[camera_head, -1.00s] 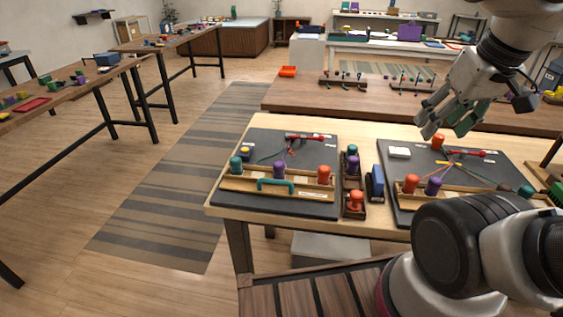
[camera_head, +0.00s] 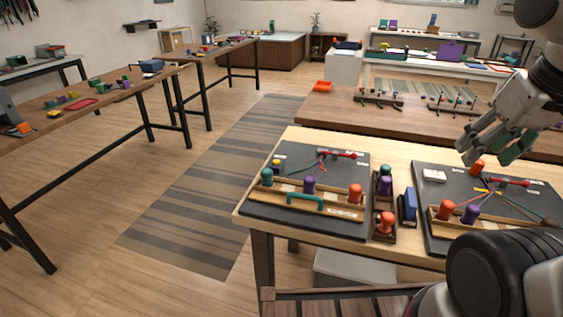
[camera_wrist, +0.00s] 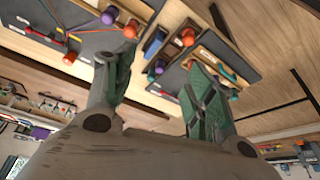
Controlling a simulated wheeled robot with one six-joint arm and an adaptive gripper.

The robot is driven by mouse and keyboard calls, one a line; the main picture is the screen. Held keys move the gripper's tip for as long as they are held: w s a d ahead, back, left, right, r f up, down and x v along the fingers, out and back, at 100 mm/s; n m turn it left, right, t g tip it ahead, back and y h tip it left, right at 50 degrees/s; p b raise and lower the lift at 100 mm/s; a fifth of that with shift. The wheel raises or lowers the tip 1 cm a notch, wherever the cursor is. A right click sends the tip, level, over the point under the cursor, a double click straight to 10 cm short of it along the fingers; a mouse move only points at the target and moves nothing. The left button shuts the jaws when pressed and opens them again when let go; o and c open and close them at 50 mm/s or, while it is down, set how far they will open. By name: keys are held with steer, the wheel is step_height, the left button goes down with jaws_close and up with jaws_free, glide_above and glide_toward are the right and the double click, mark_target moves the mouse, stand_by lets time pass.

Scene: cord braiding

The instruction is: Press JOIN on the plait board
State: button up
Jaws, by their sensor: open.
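Two dark boards lie on the light wooden table: a left board (camera_head: 338,228) and a right board (camera_head: 437,193). The left board carries teal, purple and orange pegs, a teal handle (camera_head: 304,201), a red lever (camera_head: 338,154) and cords meeting near its middle. Labels are too small to read, so I cannot tell which part is JOIN. My gripper (camera_head: 487,153) is open and empty, above the right board's back edge. Both fingers (camera_wrist: 155,85) show apart in the wrist view.
Between the boards stand a peg tray (camera_head: 383,205) with several pegs and a blue block (camera_head: 407,205). The striped floor mat (camera_head: 196,212) to the left is clear.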

jaws_close()
stand_by(1.4)
